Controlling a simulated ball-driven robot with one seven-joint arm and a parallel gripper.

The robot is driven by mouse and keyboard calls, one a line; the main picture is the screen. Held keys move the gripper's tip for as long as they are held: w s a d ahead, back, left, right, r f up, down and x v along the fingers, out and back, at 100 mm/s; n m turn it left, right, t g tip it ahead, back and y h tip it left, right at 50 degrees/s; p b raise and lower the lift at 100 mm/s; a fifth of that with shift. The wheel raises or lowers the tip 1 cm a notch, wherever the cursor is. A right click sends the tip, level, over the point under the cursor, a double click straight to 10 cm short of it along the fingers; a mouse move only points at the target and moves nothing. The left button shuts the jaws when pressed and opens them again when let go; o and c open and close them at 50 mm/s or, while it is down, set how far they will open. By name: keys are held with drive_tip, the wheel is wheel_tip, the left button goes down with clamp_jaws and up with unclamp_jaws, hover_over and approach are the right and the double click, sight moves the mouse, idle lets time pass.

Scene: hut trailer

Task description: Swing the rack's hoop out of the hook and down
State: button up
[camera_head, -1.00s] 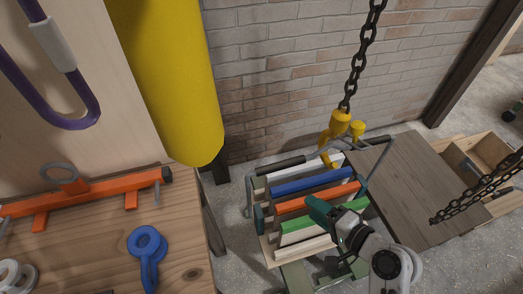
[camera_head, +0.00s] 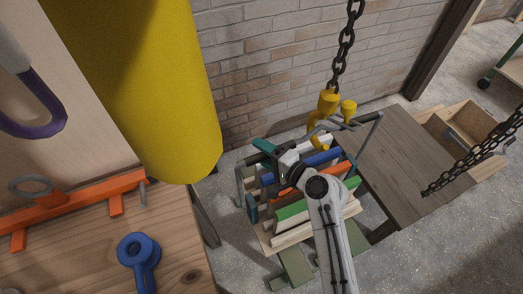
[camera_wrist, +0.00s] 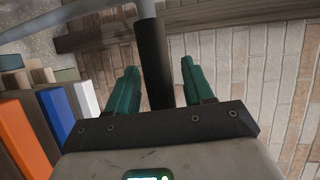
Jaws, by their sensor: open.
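The rack (camera_head: 247,208) stands on the floor, holding boards in white, blue, orange and green. Its grey hoop (camera_head: 379,122) is raised, with a black sleeve (camera_head: 352,125) on its right part. The yellow hook (camera_head: 326,103) hangs from a chain, and the hoop's middle passes at it.
A wooden table (camera_head: 395,165) stands right of the rack, with open wooden boxes (camera_head: 463,126) beyond. Another chain (camera_head: 480,160) hangs at right. A yellow cylinder (camera_head: 150,90) and a workbench (camera_head: 180,250) are at left. A brick wall (camera_head: 275,60) is behind.

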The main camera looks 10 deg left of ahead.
drive_tip(key=shift+w+a, duration=0.15)
drive_tip(key=shift+a, duration=0.1)
drive_tip(key=shift+c, duration=0.3)
clamp_jaws()
drive_tip(key=shift+f, duration=0.1)
